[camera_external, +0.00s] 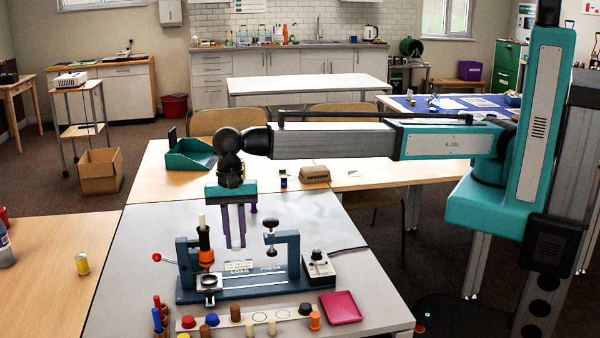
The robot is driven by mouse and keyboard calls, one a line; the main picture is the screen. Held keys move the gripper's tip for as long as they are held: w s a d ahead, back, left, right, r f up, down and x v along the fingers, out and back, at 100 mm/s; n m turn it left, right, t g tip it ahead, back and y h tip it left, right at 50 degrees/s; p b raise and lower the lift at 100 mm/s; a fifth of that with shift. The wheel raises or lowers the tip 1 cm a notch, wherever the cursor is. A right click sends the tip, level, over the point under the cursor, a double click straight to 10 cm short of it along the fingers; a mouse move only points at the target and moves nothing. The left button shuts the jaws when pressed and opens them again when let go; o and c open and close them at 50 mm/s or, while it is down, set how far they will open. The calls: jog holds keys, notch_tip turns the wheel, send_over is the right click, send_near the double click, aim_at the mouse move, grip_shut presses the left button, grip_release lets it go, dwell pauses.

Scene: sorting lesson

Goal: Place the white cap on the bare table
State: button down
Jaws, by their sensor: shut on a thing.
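My gripper (235,244) points straight down above the press in the middle of the grey table (353,262).
The load press (240,283) stands below my gripper with a control box (317,268). A board of coloured caps (260,322) and a pink tray (341,307) lie at the front. A green bin (190,155) stands behind. The grey table's left back part is clear.

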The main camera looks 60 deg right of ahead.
jog(key=w+d+m+b, duration=0.2)
jog(key=w+d+m, duration=0.6)
jog(key=w+d, duration=1.85)
jog(key=w+d+m, duration=0.2)
jog(key=w+d, duration=0.2)
jog(key=d, duration=1.2)
jog(key=w+d+m+t+b, duration=0.1)
jog(key=w+d, duration=0.4)
jog(key=d, duration=1.2)
jog(key=shift+f+m+t, duration=0.2)
jog(key=shift+m+t, duration=0.1)
jog(key=shift+m, duration=0.4)
jog(key=shift+a+f, duration=0.1)
jog(key=shift+f+p, duration=0.5)
jog(key=shift+f, duration=2.55)
jog(key=shift+f+p, duration=0.3)
jog(key=shift+f, duration=1.55)
